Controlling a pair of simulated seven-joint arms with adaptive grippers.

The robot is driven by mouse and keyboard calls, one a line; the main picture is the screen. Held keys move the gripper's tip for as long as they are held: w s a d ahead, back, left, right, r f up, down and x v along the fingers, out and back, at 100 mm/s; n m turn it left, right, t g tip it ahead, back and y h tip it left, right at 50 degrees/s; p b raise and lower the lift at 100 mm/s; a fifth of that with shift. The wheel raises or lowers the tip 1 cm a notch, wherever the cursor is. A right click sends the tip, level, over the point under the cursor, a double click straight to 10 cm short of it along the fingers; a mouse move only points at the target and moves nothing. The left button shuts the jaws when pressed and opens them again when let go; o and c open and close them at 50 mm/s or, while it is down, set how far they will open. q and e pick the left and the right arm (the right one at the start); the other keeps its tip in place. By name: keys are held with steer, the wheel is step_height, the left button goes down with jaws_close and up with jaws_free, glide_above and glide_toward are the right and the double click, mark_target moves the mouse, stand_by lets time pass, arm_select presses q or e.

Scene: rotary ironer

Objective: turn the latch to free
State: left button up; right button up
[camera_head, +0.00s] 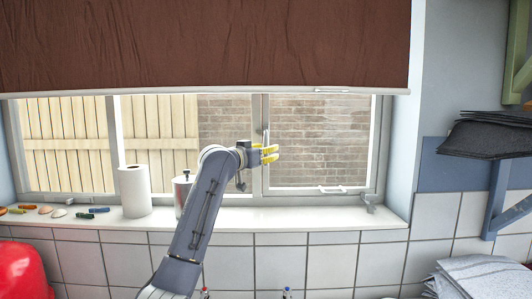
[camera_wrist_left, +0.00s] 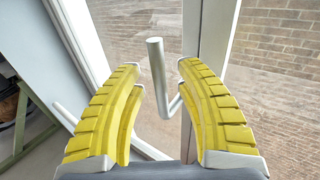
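The latch is a grey metal handle on the window's middle upright; it shows in the wrist view as a bent bar (camera_wrist_left: 157,72) and in the head view as a thin piece (camera_head: 265,135) beside the fingers. My left gripper (camera_head: 268,154) reaches up to it, with yellow ribbed fingers. In the wrist view the left gripper (camera_wrist_left: 160,66) is open, with the bar's end between its fingertips and a gap on each side. The latch's mount is partly hidden. My right gripper is not in view.
A paper towel roll (camera_head: 135,191) and a metal canister (camera_head: 182,190) stand on the white sill (camera_head: 310,215), left of my arm. Small items lie at its left end. A brown blind (camera_head: 210,45) hangs above. A white lower handle (camera_head: 332,189) is on the right pane.

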arm_select(q)
steer(key=shift+c, duration=0.4)
jaws_close()
